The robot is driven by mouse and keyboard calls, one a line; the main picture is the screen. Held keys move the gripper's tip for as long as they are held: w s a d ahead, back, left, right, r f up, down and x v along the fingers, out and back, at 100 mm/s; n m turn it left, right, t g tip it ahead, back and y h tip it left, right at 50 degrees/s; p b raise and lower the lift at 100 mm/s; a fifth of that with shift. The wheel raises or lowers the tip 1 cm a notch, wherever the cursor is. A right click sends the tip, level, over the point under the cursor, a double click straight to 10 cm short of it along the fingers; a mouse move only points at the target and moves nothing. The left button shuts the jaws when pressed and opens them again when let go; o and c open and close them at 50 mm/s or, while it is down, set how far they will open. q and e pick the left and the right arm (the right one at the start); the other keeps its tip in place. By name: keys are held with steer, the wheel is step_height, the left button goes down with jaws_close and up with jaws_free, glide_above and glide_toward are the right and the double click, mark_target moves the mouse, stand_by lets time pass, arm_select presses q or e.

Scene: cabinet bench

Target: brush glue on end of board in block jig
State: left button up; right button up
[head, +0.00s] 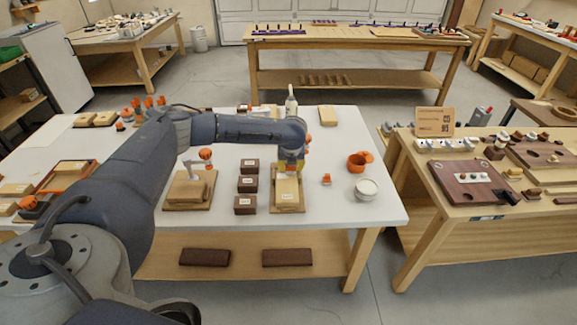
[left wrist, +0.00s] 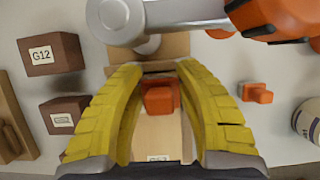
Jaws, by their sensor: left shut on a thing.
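My left gripper (head: 289,172) is over the block jig (head: 288,208) near the middle of the white table. In the left wrist view its yellow fingers (left wrist: 162,68) close around a small orange block (left wrist: 160,97); I cannot tell whether this is the brush's handle, and no bristles show. The pale board (left wrist: 158,135) lies below, between the fingers, with a label near its lower end. The gripper hides the board's far end in the head view. My right gripper is not in view.
A grey metal part (left wrist: 116,20) and an orange handle (left wrist: 285,18) are close above the fingers. Dark labelled blocks (head: 247,184) stand to the left. A small orange piece (head: 326,179), an orange pot (head: 357,162) and a white jar (head: 366,189) stand to the right.

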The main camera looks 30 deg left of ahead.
mark_target(283, 173)
arm_select(q)
steer(key=shift+s+d, duration=0.1)
steer(key=shift+s, duration=0.05)
steer(key=shift+s+d+f, duration=0.1)
steer(key=shift+s+d, duration=0.3)
steer(key=shift+s, duration=0.15)
steer(key=shift+a, duration=0.1)
stand_by(0.4)
steer(key=shift+s+a, duration=0.5)
steer(key=shift+a, duration=0.15)
steer(key=shift+s+a, duration=0.1)
steer(key=shift+a, duration=0.1)
steer(key=shift+s+a, duration=0.35)
steer(key=shift+a, duration=0.1)
steer(key=shift+w+d, duration=0.1)
steer(key=shift+w+d, duration=0.45)
steer(key=shift+d, duration=0.2)
